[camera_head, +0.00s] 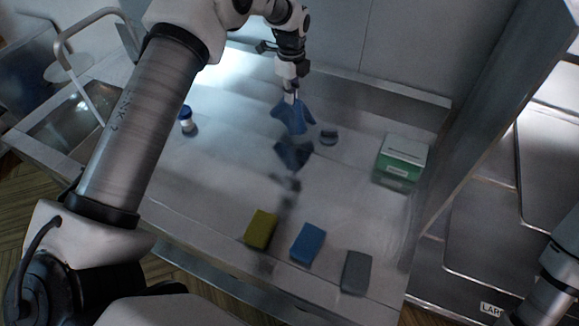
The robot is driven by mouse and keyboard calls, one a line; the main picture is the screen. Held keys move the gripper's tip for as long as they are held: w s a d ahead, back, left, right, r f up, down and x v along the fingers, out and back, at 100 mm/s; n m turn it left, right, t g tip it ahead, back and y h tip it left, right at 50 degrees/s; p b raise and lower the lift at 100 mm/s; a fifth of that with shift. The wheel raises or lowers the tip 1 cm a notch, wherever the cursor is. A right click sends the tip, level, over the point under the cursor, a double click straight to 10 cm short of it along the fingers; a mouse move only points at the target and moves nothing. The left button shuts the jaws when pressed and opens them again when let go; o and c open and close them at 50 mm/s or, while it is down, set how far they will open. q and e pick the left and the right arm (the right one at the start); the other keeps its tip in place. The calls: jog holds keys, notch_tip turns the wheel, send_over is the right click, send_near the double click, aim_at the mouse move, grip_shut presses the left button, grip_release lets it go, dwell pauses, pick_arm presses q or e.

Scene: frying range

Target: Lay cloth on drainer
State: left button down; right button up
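A blue cloth (293,118) hangs bunched from my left gripper (291,92), which is shut on its upper part. The cloth is above the steel drainer surface (225,165) to the right of the sink, with a dark reflection below it. Whether its lower edge touches the steel is hard to tell. The fingertips are small and partly hidden by the cloth. Part of my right arm shows at the lower right edge; its gripper is out of view.
The sink (62,127) with its tap is at left. Olive (261,229), blue (307,243) and grey (356,272) blocks lie near the front.

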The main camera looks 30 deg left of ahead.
pick_arm(q)
jog(key=s+d+f, duration=0.2)
jog(key=s+f, duration=0.2)
jog(key=s, duration=0.2)
jog(key=s+d+f, duration=0.3)
jog(key=s+f, duration=0.2)
jog(key=s+d+f, duration=0.3)
jog(key=s+f, duration=0.1)
jog(key=s, duration=0.2)
jog(key=shift+s+d+f, duration=0.2)
jog(key=shift+s+d, duration=0.05)
jog(key=shift+s, duration=0.05)
jog(key=c, duration=0.9)
grip_release()
